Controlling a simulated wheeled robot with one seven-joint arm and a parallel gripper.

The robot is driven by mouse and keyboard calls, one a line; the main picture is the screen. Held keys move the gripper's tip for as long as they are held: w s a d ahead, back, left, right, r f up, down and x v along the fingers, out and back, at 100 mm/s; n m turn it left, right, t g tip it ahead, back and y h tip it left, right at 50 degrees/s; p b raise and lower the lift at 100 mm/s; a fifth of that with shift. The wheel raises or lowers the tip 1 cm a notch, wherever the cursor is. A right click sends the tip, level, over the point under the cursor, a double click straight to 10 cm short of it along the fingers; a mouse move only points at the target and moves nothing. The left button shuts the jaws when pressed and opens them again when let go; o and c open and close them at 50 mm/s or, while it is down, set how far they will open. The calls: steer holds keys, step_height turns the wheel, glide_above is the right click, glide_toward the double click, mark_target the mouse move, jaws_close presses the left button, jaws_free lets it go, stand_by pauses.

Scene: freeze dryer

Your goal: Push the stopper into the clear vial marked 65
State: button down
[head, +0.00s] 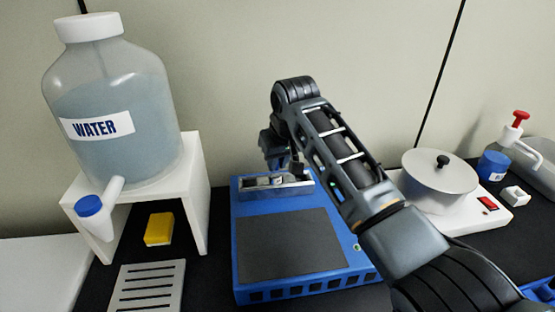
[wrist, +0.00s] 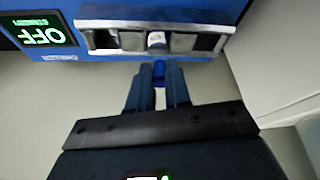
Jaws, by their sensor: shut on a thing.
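A small clear vial with a white label (wrist: 157,40) stands in the silver holder (wrist: 120,50) of the blue machine, in the wrist view. The mark on the label is too small to read. My gripper (wrist: 160,70) is shut on a small blue stopper (wrist: 160,66), held between the fingertips just beside the holder's edge and apart from the vial in the picture. In the head view the holder (head: 300,186) sits at the back of the blue machine (head: 240,250). There my gripper (head: 274,160) hangs above and behind it, and its fingertips are hard to make out.
A display reading OFF (wrist: 40,28) is beside the holder. A large water bottle (head: 110,100) on a white stand (head: 200,180) is left of the machine. A yellow block (head: 159,229) lies under the stand. A lidded pot (head: 440,175) on a white hotplate is at right.

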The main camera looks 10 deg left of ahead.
steer(key=shift+f, duration=0.45)
steer(key=c, duration=1)
jaws_free()
steer(key=shift+f, duration=0.1)
steer(key=o, duration=0.6)
steer(key=shift+c, duration=0.2)
steer(key=shift+r, duration=0.2)
steer(key=shift+r, duration=0.1)
steer(key=shift+r+p, duration=2.2)
steer(key=shift+r, duration=0.25)
